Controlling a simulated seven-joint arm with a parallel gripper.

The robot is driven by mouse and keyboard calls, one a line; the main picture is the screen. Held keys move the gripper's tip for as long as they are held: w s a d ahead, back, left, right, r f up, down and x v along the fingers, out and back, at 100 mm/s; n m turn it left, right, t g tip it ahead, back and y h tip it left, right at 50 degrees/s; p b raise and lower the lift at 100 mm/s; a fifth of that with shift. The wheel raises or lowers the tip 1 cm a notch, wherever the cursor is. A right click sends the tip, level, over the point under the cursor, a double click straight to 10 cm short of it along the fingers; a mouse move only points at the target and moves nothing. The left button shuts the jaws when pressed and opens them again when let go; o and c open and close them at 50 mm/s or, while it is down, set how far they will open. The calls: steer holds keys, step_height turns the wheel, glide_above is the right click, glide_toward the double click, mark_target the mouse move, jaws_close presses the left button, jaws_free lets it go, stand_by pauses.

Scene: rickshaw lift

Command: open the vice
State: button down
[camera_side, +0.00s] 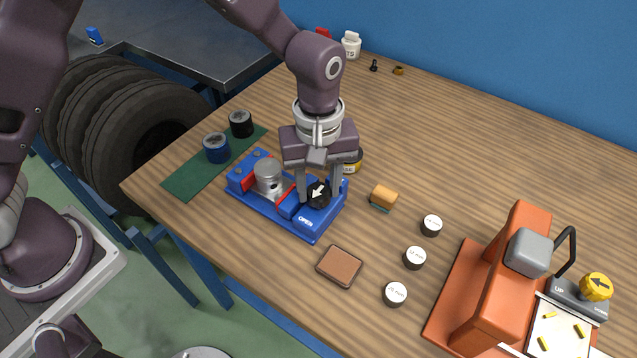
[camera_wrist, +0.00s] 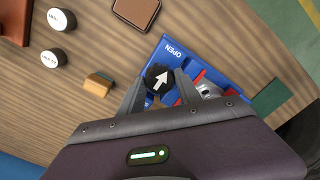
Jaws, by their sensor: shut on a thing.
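The blue vice (camera_side: 328,218) stands on the wooden bench and has "OPEN" printed on its front end. A grey metal cylindrical part (camera_side: 268,178) sits between its red-lined jaws. A black knob (camera_side: 318,193) with a white arrow is on top of the vice near the "OPEN" label. My gripper (camera_side: 319,195) points down with one finger on each side of the knob and is shut on it. The wrist view shows the knob (camera_wrist: 158,78) between the fingers, its arrow pointing up and right toward the label. The vice (camera_wrist: 182,62) is partly hidden by my gripper there.
A green mat (camera_side: 185,178) with blue and black cylinders lies left of the vice. A sponge (camera_side: 384,196), a brown pad (camera_side: 340,265) and white-topped weights (camera_side: 415,258) lie to the right, before an orange press (camera_side: 503,275).

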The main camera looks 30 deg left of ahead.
mark_target(318, 190)
steer(key=shift+r, duration=0.1)
steer(key=c, duration=0.8)
jaws_free()
steer(key=shift+c, duration=0.2)
step_height(318, 190, up, 7)
steer(key=s+a+r+m+t+h, duration=0.1)
steer(key=s+a+r+m, duration=0.1)
steer(key=s+a+r, duration=0.4)
steer(key=s+a+r+m+t+h, duration=0.1)
steer(key=s+a+r+m, duration=0.1)
steer(key=a+r, duration=0.45)
steer(key=s+a+r+m+t+y, duration=0.1)
steer(key=s+a+m, duration=0.4)
steer(key=s, duration=0.7)
steer(key=t+y, duration=0.1)
steer(key=t, duration=0.1)
steer(key=shift+s+r+t, duration=0.3)
steer(key=shift+s+r, duration=0.05)
steer(key=shift+r, duration=0.05)
